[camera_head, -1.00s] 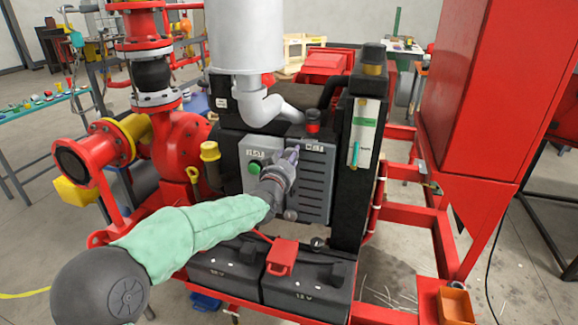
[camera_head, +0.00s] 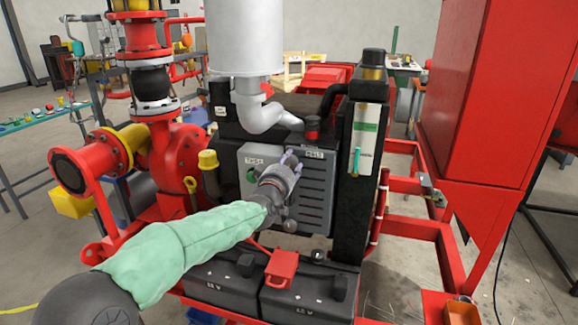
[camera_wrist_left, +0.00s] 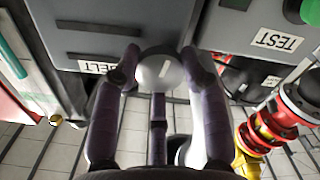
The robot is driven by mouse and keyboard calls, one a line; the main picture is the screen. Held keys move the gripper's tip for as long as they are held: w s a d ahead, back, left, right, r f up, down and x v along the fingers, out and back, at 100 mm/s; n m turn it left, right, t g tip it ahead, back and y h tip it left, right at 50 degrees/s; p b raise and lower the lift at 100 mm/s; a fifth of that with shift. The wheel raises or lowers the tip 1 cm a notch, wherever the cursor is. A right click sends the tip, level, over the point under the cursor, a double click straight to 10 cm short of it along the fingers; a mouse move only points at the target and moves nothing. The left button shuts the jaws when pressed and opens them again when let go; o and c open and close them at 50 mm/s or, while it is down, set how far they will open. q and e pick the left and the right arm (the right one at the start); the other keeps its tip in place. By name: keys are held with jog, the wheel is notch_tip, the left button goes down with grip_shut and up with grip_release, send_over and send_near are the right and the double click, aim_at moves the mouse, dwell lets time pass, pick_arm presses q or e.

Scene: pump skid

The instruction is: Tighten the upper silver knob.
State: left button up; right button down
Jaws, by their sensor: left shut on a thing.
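My left gripper (camera_head: 289,159) is at the upper part of a grey slatted cover (camera_head: 313,197) on the pump skid's engine block. In the left wrist view, its dark purple fingers are shut on the upper silver knob (camera_wrist_left: 160,70), a round knob with a pale line on its face. In the head view the gripper hides this knob. A lower silver knob (camera_head: 290,226) shows below the gripper, near the bottom of the cover. My right gripper is not in view.
A grey panel with a green button (camera_head: 252,175) is left of the gripper. Black batteries (camera_head: 310,290) with a red cover (camera_head: 282,266) lie below. A red frame (camera_head: 408,228) stands to the right.

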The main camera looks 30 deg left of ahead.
pick_arm(q)
jog(key=shift+s+a+r+n, duration=0.1)
jog(key=shift+a+r+n, duration=0.1)
jog(key=shift+r+n, duration=0.25)
jog(key=o, duration=1.1)
jog(key=shift+o, duration=0.2)
jog(key=shift+f, duration=0.2)
jog(key=v, duration=1.2)
jog(key=shift+d, duration=0.1)
